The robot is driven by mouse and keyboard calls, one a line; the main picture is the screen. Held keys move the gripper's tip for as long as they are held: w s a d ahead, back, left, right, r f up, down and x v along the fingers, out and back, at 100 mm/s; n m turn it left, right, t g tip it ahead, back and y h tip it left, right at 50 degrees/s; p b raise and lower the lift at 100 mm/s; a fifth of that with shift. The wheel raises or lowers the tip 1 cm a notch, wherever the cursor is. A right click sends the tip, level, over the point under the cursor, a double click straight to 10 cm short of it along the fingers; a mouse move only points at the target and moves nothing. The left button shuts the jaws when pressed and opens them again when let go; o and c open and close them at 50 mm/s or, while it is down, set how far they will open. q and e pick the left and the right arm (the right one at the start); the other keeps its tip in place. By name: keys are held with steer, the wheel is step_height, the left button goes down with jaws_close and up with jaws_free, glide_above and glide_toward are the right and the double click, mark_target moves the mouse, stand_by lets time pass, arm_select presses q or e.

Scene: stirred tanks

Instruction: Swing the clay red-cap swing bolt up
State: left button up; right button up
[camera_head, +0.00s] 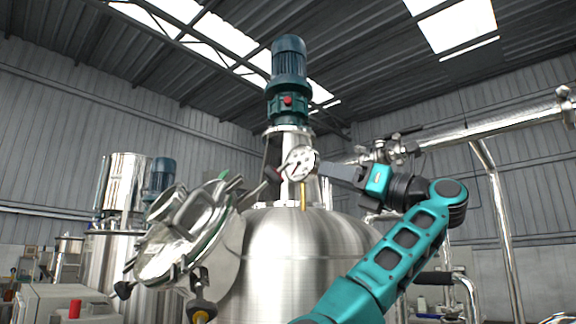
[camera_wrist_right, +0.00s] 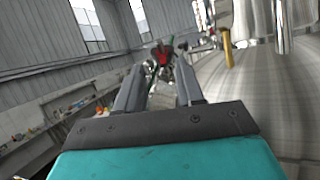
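The manway lid (camera_head: 185,235) stands tilted at the left of the big steel tank (camera_head: 300,245) in the head view, with several dark-knobbed swing bolts around it. One bolt with a dark reddish cap (camera_head: 273,174) sticks out near the dial gauge. In the wrist view a small clay-red part (camera_wrist_right: 162,55) shows beyond my fingertips; I cannot tell for sure that it is the same bolt's cap. My right gripper (camera_head: 325,164) reaches left, its tips close to the gauge in the picture. In the wrist view its fingers (camera_wrist_right: 160,75) are apart with nothing between them. My left gripper is not in view.
The dial gauge (camera_head: 300,163) stands on a brass stem above the tank dome. A green motor (camera_head: 289,80) rises on the tank top. A steel pipe (camera_head: 495,122) runs along the right. A cabinet with a red button (camera_head: 75,308) is at lower left.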

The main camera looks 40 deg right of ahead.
mark_target(287, 163)
steer(key=p+x, duration=0.3)
steer(key=x, duration=0.9)
steer(key=shift+a, duration=0.1)
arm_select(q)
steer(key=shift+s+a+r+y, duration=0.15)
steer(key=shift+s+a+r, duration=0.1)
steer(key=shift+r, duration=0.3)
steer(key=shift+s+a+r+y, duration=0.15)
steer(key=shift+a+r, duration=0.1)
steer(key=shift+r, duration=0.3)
arm_select(e)
steer(key=shift+c, duration=0.3)
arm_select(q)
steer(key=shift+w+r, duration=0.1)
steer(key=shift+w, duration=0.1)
arm_select(e)
jaws_close()
